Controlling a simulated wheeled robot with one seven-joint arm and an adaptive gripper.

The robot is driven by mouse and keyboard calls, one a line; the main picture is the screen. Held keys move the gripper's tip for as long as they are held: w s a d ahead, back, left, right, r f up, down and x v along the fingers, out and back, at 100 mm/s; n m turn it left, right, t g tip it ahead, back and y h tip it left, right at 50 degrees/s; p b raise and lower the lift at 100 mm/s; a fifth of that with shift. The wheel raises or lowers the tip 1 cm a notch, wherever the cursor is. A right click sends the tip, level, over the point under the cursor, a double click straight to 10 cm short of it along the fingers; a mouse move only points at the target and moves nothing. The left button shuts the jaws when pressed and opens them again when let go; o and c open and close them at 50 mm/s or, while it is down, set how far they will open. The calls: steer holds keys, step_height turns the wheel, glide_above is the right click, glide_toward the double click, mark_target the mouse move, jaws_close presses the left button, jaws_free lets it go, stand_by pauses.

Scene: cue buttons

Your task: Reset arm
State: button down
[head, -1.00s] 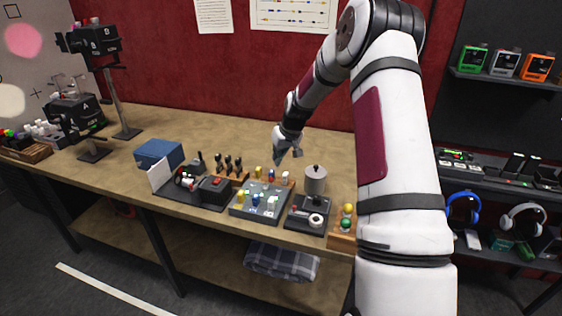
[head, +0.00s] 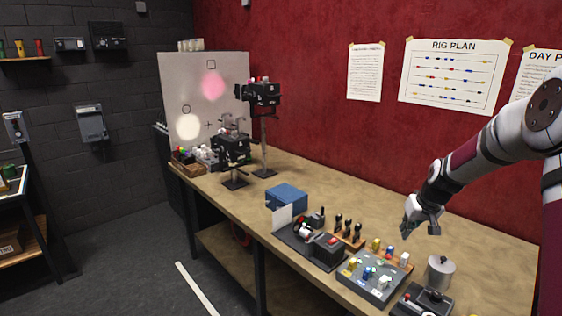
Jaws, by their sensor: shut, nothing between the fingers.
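My arm (head: 500,140) reaches in from the right edge in the head view. My gripper (head: 408,228) is at its end, shut and empty, pointing down and left above the wooden workbench (head: 225,200). Below it on the bench is a grey panel (head: 371,280) with several coloured buttons or pegs on it. A wooden rack (head: 392,258) with coloured pegs stands just behind the panel. The gripper appears apart from these things.
A black switch box (head: 318,247), a blue box (head: 287,197) and a silver lidded pot (head: 439,272) stand on the bench. Lamps A (head: 231,150) and B (head: 263,95) stand farther left before a whiteboard (head: 203,85). Open floor (head: 130,230) lies at left.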

steer(key=s+a+r+n+h+b, duration=0.1)
steer(key=s+a+r, duration=1.2)
steer(key=a+r, duration=0.3)
steer(key=s+a+r+b, duration=0.1)
steer(key=s+a, duration=0.2)
steer(key=s, duration=0.7)
steer(key=s+a+r+t, duration=0.1)
steer(key=s+a, duration=0.2)
steer(key=s, duration=0.8)
steer(key=shift+s+a+r+y+b, duration=0.25)
steer(key=shift+s+a+y+b, duration=0.05)
steer(key=shift+a+y+b, duration=0.1)
steer(key=shift+d, duration=0.2)
